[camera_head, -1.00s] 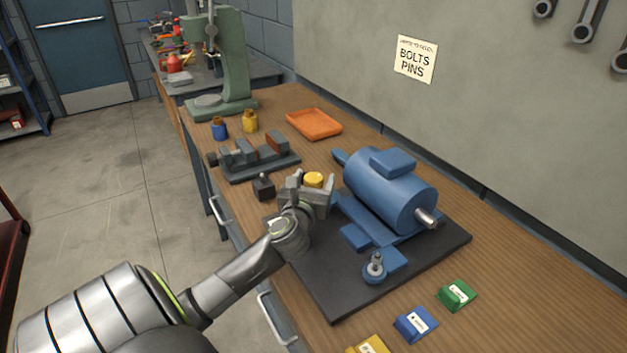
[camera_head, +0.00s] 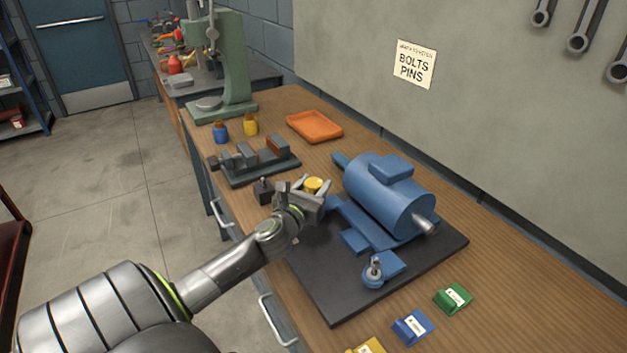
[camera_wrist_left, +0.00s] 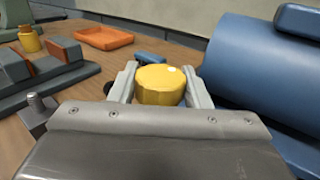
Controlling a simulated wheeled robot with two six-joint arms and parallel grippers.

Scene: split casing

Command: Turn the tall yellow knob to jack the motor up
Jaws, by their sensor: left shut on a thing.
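The tall yellow knob (camera_head: 313,185) stands at the near left side of the blue motor (camera_head: 385,195). My left gripper (camera_head: 312,188) is shut on the knob, with one finger on each side of it. In the left wrist view the knob (camera_wrist_left: 160,84) sits between the two fingers, and its round top is clear. The motor's side (camera_wrist_left: 250,70) fills the right of that view. The motor rests on a dark base plate (camera_head: 325,290). The knob's lower part is hidden behind the gripper. My right gripper is not in view.
A grey vise (camera_head: 255,160) and a small dark block with a stud (camera_head: 263,192) lie left of the gripper. An orange tray (camera_head: 315,127) is behind. Green (camera_head: 453,298) and blue (camera_head: 413,327) labelled blocks lie in front of the plate.

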